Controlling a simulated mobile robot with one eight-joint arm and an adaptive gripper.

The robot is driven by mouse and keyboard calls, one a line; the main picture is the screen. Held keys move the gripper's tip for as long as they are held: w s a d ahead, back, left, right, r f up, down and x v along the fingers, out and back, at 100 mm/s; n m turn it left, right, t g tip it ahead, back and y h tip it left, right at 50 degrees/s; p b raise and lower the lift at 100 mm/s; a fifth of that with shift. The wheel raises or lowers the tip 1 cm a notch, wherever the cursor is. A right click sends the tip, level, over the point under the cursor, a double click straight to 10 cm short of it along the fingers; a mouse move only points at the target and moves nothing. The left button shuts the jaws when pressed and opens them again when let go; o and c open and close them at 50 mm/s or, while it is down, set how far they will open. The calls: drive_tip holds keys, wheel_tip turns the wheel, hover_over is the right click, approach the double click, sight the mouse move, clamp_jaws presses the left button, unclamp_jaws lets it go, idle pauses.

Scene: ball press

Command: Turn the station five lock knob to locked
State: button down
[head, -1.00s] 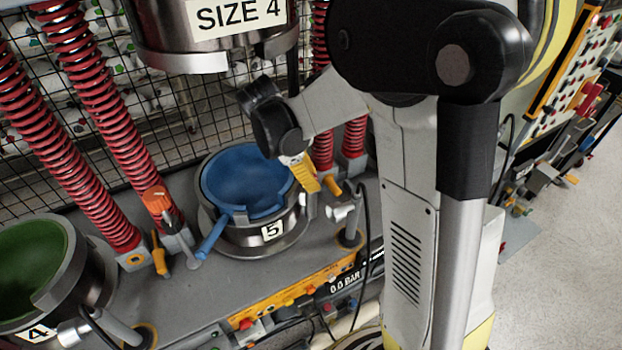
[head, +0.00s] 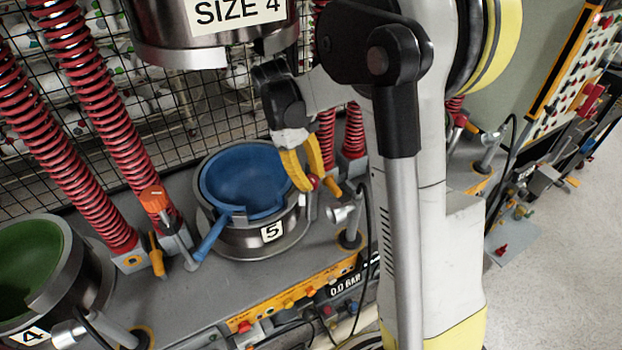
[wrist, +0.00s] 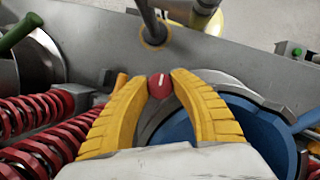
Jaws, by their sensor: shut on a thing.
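Station five is a dark metal cup with a blue bowl (head: 245,180) and a "5" label (head: 271,232). My gripper (head: 310,184) has its yellow fingers at the right side of this cup. They are shut on a small red knob (head: 313,181). In the wrist view, the fingertips of my gripper (wrist: 160,85) touch both sides of the red knob (wrist: 160,87). A short white mark shows on its face, nearly upright in that view. The knob's base and any locked or unlocked lettering are hidden.
A blue handle (head: 211,238) sticks out at the cup's front left. An orange knob (head: 154,198) stands left of it. The "SIZE 4" press head (head: 215,35) hangs above. A green bowl (head: 25,262) is at far left. Red springs (head: 85,75) rise behind.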

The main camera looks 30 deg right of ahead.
drive_tip(key=shift+m, duration=0.4)
drive_tip(key=c, duration=1.4)
unclamp_jaws()
drive_tip(key=shift+o, duration=0.2)
